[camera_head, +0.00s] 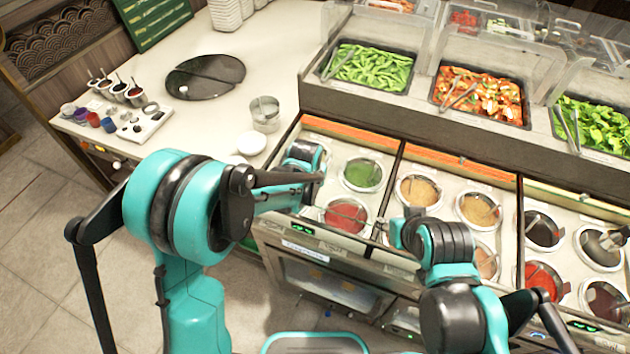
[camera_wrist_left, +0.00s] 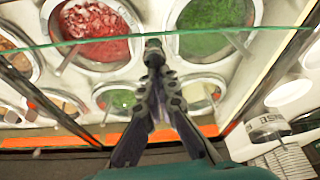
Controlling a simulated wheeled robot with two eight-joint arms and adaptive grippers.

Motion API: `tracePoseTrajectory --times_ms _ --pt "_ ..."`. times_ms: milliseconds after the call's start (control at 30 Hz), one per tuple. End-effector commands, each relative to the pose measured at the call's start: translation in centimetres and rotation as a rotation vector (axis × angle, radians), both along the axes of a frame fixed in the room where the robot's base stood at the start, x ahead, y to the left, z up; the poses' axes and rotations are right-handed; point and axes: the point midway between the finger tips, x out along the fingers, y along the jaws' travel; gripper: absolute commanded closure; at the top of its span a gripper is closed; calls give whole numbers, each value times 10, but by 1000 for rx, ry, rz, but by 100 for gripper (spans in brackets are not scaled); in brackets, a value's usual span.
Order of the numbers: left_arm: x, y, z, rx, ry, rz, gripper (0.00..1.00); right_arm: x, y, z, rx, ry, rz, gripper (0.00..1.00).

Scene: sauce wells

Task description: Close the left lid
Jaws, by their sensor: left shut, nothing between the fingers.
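The left sauce section has a red sauce well (camera_head: 346,214) and a green sauce well (camera_head: 362,174). Both also show in the left wrist view, red (camera_wrist_left: 95,30) and green (camera_wrist_left: 212,28). A clear lid with a greenish edge (camera_wrist_left: 70,45) spans this section in the left wrist view. It appears tilted up over the wells; its exact angle is unclear, and I cannot make it out in the head view. My left gripper (camera_wrist_left: 153,62) is shut and empty by the lid's edge; contact is unclear. My right gripper (camera_head: 384,226) is in front of the red well, its jaws too small to read.
Middle wells (camera_head: 417,190) and right wells (camera_head: 544,228) lie to the right. Food trays (camera_head: 372,68) stand behind under clear guards. A metal cup (camera_head: 265,112), a white bowl (camera_head: 251,143) and a dark round plate (camera_head: 205,76) are on the left counter.

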Motion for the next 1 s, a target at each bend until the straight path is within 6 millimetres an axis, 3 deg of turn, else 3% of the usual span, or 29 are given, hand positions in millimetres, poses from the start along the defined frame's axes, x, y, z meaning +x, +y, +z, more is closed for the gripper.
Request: tracePoseTrajectory --times_ms 400,700,1000 --pt "-5 1 0 0 0 0 100 0 0 -1 0 0 0 60" --pt "-48 19 -1 1 1 -1 100 0 0 -9 0 0 0 60" --pt "-55 22 -1 2 6 -1 100 0 0 -9 0 0 0 60"
